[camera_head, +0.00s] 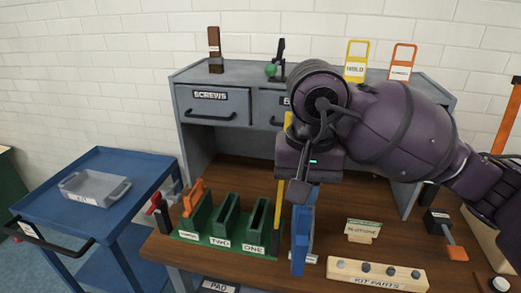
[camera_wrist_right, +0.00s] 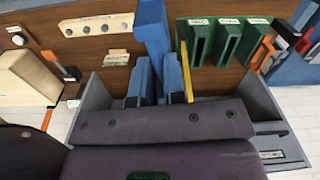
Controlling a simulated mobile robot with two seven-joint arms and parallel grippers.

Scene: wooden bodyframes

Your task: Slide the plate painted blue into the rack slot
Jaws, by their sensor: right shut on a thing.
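The blue plate (camera_head: 303,240) stands upright to the right of the green rack (camera_head: 232,238) in the head view. My right gripper (camera_head: 299,188) is shut on its upper part. The plate also shows between the fingers in the right wrist view (camera_wrist_right: 152,32). I cannot tell whether its lower end touches the table. The rack has slots labelled ONE and TWO, which look empty, and a left slot with an orange piece (camera_head: 193,195) at it. The rack also shows in the wrist view (camera_wrist_right: 228,42). My left gripper is not in view.
A yellow upright strip (camera_head: 283,222) stands between rack and plate. A KIT PARTS block (camera_head: 375,275) and a small labelled holder (camera_head: 362,231) lie to the right. A grey drawer unit (camera_head: 215,115) stands behind. A blue cart (camera_head: 95,222) with a tray is left.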

